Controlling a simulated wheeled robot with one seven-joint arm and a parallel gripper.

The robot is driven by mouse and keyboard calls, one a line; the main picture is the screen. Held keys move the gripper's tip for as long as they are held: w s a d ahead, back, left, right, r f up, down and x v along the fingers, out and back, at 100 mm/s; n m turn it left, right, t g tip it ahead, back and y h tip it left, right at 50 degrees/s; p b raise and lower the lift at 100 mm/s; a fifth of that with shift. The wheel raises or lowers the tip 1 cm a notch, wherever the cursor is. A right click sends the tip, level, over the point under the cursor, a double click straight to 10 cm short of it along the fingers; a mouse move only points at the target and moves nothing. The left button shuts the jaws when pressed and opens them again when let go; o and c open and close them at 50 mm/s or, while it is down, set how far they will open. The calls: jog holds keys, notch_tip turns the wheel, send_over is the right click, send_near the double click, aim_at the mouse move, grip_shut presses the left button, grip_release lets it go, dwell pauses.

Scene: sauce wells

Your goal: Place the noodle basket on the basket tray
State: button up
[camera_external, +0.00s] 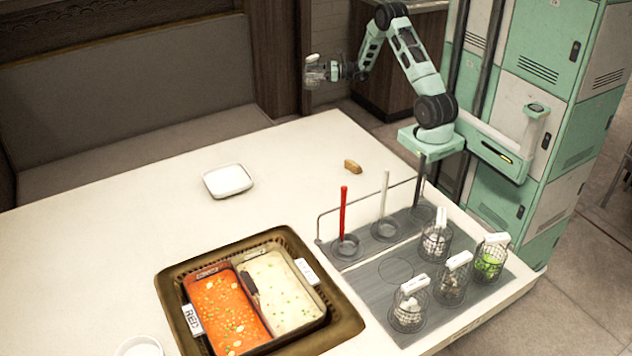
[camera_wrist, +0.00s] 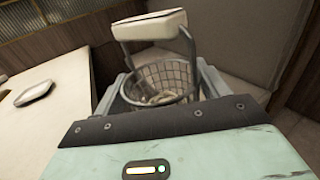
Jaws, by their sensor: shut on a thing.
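The noodle basket (camera_wrist: 165,78) is a wire mesh basket with a white-topped handle and pale contents. My gripper (camera_external: 328,72) is shut on this basket (camera_external: 314,76) and holds it up in the air beyond the far edge of the table, at the top middle of the external view. The basket looks roughly upright. The basket tray (camera_external: 368,287) is a flat grey mat at the table's right end, well away from my gripper. An empty circle mark (camera_external: 396,271) shows on its left part, and several other baskets stand on its right part.
A rack (camera_external: 350,248) with red, white and black ladles stands along the tray's back side. A pot (camera_external: 262,340) of red and white soup sits front left. A white plate (camera_external: 228,181) and a small brown piece (camera_external: 352,166) lie on the otherwise clear back table.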

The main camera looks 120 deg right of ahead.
jog(key=s+a+r+m+g+h, duration=0.1)
jog(key=s+m+g+h, duration=0.3)
jog(key=s, duration=1.3)
jog(key=s+a+r+m+g+h, duration=0.1)
jog(key=s+a+m+g+h, duration=0.2)
jog(key=s, duration=1.4)
jog(key=m+g+h, duration=0.1)
jog(key=m+g, duration=0.2)
jog(key=g, duration=0.2)
jog(key=shift+s+r+h, duration=0.15)
jog(key=shift+s+h, duration=0.05)
jog(key=shift+h, duration=0.2)
